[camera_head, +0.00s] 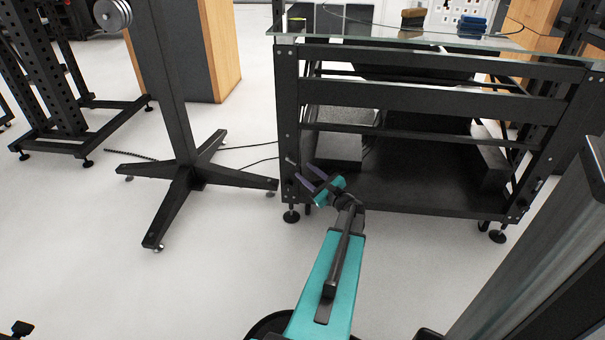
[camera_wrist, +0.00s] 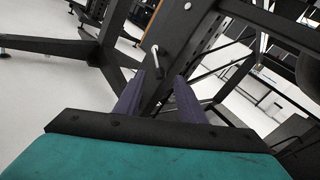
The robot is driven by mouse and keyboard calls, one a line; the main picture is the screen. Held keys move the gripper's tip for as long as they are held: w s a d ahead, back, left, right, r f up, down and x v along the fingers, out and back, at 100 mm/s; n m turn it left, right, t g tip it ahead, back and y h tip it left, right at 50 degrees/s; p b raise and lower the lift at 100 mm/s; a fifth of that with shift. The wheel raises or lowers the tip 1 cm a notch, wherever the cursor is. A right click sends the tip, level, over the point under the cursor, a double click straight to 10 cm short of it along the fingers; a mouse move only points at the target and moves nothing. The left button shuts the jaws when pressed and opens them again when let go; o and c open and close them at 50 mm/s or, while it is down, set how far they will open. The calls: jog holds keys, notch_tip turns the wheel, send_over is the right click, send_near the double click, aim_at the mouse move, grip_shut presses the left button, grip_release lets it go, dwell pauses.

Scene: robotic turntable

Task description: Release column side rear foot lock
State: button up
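A small metal lever handle (camera_head: 291,161), which looks like the foot lock, sticks out from the lower part of the dark left post (camera_head: 287,120) of the glass-topped frame. It also shows in the wrist view, where the lever (camera_wrist: 156,58) is upper centre against the black post. My gripper (camera_head: 304,172) is just below and right of the lever in the head view. In the wrist view its two purple fingers (camera_wrist: 158,83) are spread apart with nothing between them. The lever lies beyond the fingertips, roughly in line with the gap; I cannot tell the exact distance.
A black stand with a cross-shaped base (camera_head: 187,177) is left of the frame, one leg reaching close to the post. The frame's lower shelf (camera_head: 430,185) and levelling foot (camera_head: 291,215) are near my gripper. The floor (camera_head: 215,280) at front left is clear.

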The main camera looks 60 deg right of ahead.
aim_at(293, 162)
jog(key=shift+b+x, duration=0.35)
jog(key=shift+x, duration=1.1)
jog(key=shift+c, duration=0.4)
grip_shut()
jog(key=shift+r+p, duration=0.25)
jog(key=shift+p, duration=0.15)
jog(key=shift+r+n+p, duration=0.25)
jog(key=shift+n+p, duration=0.05)
jog(key=shift+p, duration=0.35)
jog(key=g+p, duration=0.1)
jog(key=r+n+g+p, duration=0.1)
jog(key=p, duration=0.1)
jog(key=shift+s+y, duration=0.25)
jog(key=shift+y, duration=0.05)
jog(key=shift+d+f, duration=0.1)
jog(key=shift+o, duration=0.4)
grip_release()
